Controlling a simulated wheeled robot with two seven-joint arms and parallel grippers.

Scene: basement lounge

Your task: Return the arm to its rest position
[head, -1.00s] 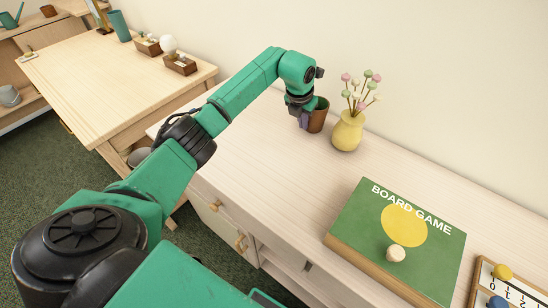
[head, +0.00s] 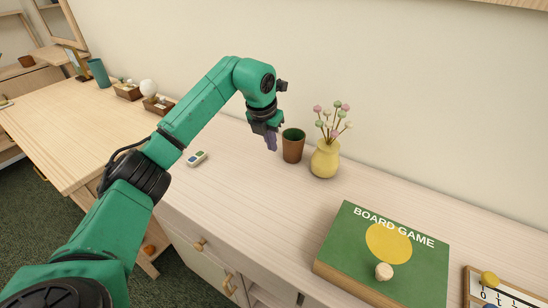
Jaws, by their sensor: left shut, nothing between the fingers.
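My left arm comes in from the left and reaches over the pale wooden cabinet (head: 240,215). My left gripper (head: 271,142) is shut and empty, pointing down just left of a brown cup (head: 293,147). A small gap shows between the fingertips and the cup. My right gripper is not in view.
A yellow vase (head: 325,160) with flowers stands right of the cup. A small white device (head: 196,158) lies left of the gripper. A green board game box (head: 345,242) with a pale round piece (head: 384,271) is at front right. The wall (head: 400,90) rises behind.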

